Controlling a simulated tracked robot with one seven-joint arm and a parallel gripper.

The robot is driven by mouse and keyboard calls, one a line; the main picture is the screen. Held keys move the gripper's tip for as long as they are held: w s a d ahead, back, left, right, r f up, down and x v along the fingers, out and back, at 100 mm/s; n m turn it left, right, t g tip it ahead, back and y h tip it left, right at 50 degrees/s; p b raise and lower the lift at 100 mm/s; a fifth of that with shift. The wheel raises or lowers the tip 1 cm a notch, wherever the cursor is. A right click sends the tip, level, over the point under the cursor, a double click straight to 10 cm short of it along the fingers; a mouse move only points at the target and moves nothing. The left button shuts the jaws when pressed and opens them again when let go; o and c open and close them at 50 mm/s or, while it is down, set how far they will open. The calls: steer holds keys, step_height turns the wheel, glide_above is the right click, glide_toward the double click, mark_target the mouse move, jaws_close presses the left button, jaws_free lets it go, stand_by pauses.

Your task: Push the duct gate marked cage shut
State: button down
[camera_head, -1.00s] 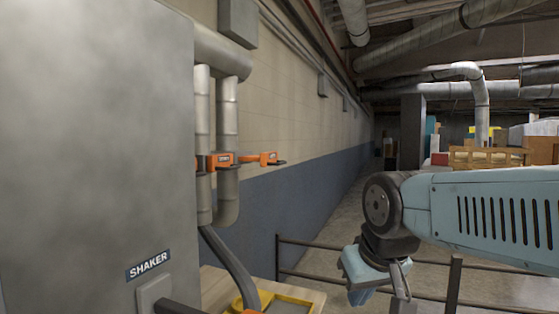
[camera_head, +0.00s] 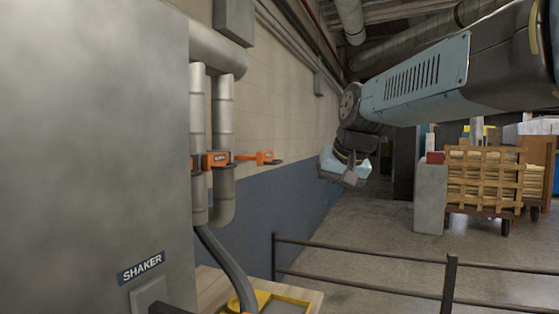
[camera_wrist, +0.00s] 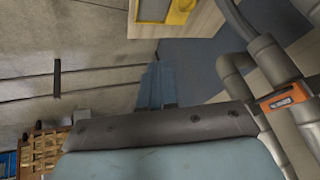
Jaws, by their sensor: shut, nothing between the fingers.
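Two orange duct gates show in the head view on the vertical grey pipes beside the grey cabinet. The nearer gate (camera_head: 216,160) crosses the pipes; the other gate (camera_head: 259,157) sticks out to the right of them, against the wall. Both carry small dark labels that I cannot read, so I cannot tell which is marked cage. One orange gate (camera_wrist: 283,98) shows at the right in the wrist view. My gripper (camera_head: 343,177) hangs to the right of the gates in the head view, apart from them. Its blue fingers (camera_wrist: 157,87) are shut and empty.
A grey cabinet labelled SHAKER (camera_head: 95,150) fills the left. A dark railing (camera_head: 365,255) runs across below my gripper. A yellow-edged tray (camera_head: 283,302) lies on a wooden top. A slatted crate cart (camera_head: 484,180) and a grey block (camera_head: 430,198) stand farther right.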

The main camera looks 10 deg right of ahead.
mark_target(271, 158)
steer(key=w+d+r+m, duration=0.1)
steer(key=w+r, duration=0.3)
steer(key=w, duration=0.4)
steer(key=w+d+r+m+t+y, duration=0.1)
steer(key=w+r, duration=0.3)
steer(key=w, duration=0.4)
steer(key=w+d+r+m, duration=0.1)
steer(key=w+r, duration=0.3)
steer(key=w, duration=0.3)
steer(key=w+a+f, duration=0.5)
steer(key=w+f, duration=0.1)
steer(key=w, duration=0.2)
steer(key=shift+w+f, duration=0.35)
steer(key=shift+f, duration=0.05)
steer(key=shift+d, duration=0.1)
